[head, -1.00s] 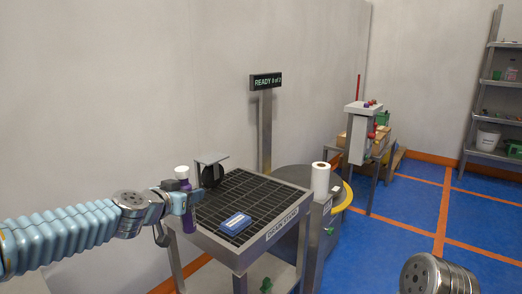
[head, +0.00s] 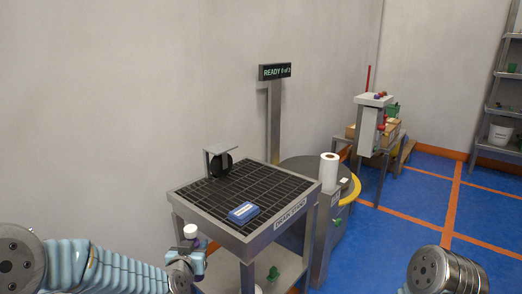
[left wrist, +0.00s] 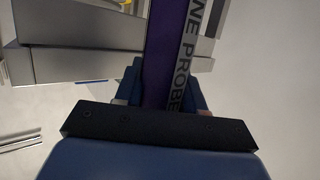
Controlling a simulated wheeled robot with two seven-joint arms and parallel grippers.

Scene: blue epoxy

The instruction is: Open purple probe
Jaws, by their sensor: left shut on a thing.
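The purple probe has a white cap (head: 190,231), which shows above my left gripper (head: 187,262) in the head view. The left gripper is shut on the probe, beside the front left corner of the drain stand (head: 206,221). In the left wrist view the purple probe (left wrist: 157,50) stands between the fingers, with a grey label strip ending in "NE PROBE". The fingers hide part of its body, and its lower end is out of sight. The cap is on. My right gripper is not in view; only part of my right arm shows at lower right.
A sign (head: 275,72) reads "READY 0 of 2". Blue floor is free at right.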

